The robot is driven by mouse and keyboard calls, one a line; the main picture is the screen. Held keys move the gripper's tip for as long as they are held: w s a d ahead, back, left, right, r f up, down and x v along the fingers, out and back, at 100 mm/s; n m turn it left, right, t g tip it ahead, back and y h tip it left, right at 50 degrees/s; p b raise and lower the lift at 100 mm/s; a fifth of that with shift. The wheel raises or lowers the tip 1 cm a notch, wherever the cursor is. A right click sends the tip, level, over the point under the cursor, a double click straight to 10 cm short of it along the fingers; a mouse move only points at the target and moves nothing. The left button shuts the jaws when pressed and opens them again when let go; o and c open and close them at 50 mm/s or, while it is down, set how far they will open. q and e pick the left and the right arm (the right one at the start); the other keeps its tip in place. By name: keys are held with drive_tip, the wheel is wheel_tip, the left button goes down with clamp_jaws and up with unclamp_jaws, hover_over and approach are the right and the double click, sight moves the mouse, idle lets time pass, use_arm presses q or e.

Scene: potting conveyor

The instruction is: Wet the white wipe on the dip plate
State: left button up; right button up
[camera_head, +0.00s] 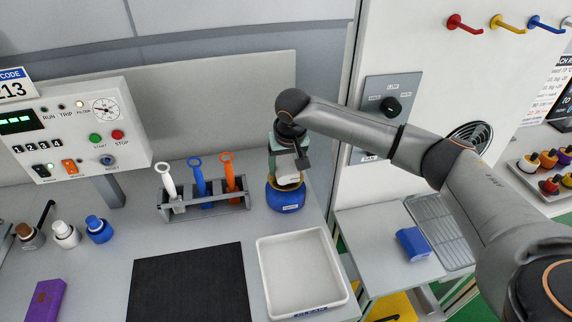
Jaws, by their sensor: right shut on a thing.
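My right gripper (287,172) points down over the round blue dip plate (286,198), which stands on the bench to the right of the tool rack. The jaws are shut on a small white thing, which looks like the white wipe (290,178). It is right at the top of the dip plate. The gripper partly hides both, and I cannot tell whether the wipe touches the plate. My left gripper is out of view.
A rack (205,203) with white, blue and orange tools stands close left. A white tray (302,272) and black mat (190,284) lie in front. Several small bottles and a purple block (44,300) are at left. A blue block (412,243) lies on the side table.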

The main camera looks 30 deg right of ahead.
sight(285, 163)
drive_tip(key=shift+f, duration=1.15)
idle(1.5)
drive_tip(key=shift+r, duration=3.6)
